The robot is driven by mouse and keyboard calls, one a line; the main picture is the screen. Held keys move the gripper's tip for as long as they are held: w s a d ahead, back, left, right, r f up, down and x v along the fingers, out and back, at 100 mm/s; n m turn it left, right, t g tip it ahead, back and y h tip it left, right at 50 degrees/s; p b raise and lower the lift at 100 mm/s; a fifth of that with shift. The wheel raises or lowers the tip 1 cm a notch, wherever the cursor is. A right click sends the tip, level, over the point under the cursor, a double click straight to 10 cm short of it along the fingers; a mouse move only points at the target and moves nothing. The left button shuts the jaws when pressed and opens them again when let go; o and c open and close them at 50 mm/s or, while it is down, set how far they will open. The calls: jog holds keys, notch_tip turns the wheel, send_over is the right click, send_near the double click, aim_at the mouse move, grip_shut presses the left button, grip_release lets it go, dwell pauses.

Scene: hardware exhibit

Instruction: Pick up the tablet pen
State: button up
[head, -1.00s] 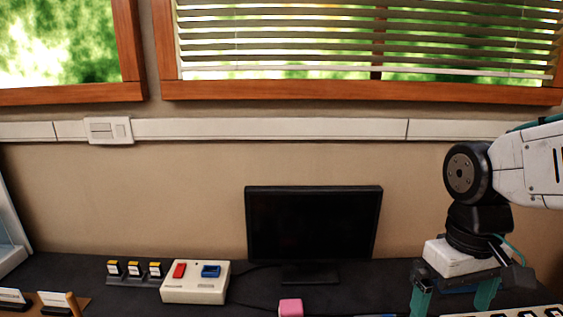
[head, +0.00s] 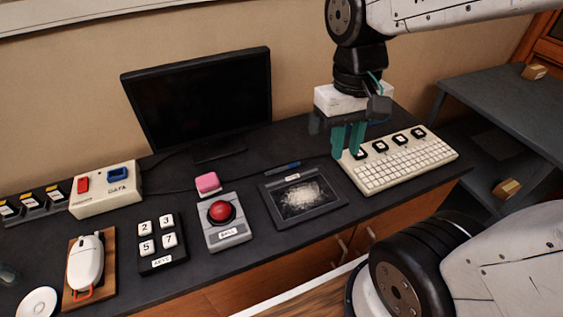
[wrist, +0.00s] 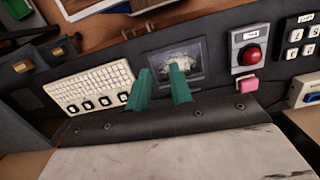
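I cannot make out the pen in the wrist view.
A keyboard panel (head: 403,164) lies right of the tablet. A red button box (head: 225,235) stands left of it, with a pink block (head: 207,183) behind. A monitor (head: 204,100) stands at the back. The desk's front edge is close to the tablet.

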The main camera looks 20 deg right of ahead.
jog(key=w+f+m, duration=1)
jog(key=w+f, duration=0.3)
jog(key=w, duration=0.1)
jog(key=m, duration=0.6)
send_over(297, 162)
jog(key=shift+s+a+f+t, duration=0.15)
jog(key=shift+s+a+f, duration=0.05)
jog(key=shift+f, duration=0.25)
jog(key=shift+s+a+f+t, duration=0.15)
jog(key=shift+s+f, duration=0.05)
jog(key=shift+f, duration=0.25)
jog(key=shift+w+m, duration=0.25)
jog(key=shift+m, duration=0.25)
jog(key=f, duration=0.7)
jog(key=shift+d+f, duration=0.3)
jog(key=shift+f, duration=0.1)
jog(key=shift+c, duration=0.3)
grip_shut()
